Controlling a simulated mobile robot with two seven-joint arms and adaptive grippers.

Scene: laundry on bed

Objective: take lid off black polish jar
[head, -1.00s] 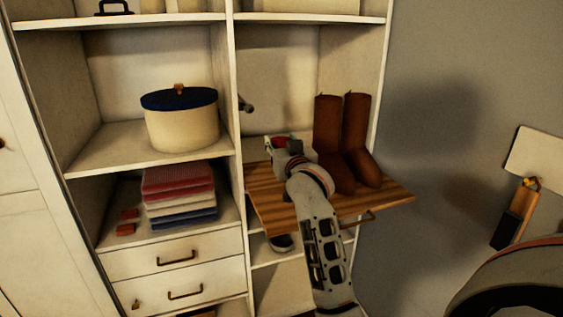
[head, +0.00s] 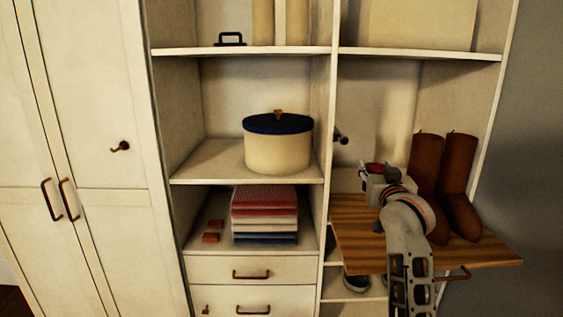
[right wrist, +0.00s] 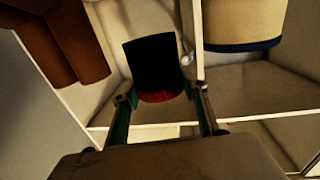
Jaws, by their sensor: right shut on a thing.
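My right gripper (head: 379,176) is over the left part of the wooden pull-out board (head: 355,229), left of the brown boots. It is shut on a black jar with a red part (right wrist: 155,65). In the right wrist view the jar is between the two fingers, with the red part nearest the gripper. In the head view only a small red patch of the jar (head: 374,168) shows at the gripper. I cannot tell whether the red part is the lid, or whether the jar touches the board. My left gripper is not in view.
Brown boots (head: 441,190) stand on the board just right of my right gripper. A cabinet divider (head: 326,215) runs close on the left. A round box with a blue lid (head: 277,150) and folded cloths (head: 264,214) fill the left shelves. Shoes (head: 356,281) lie below the board.

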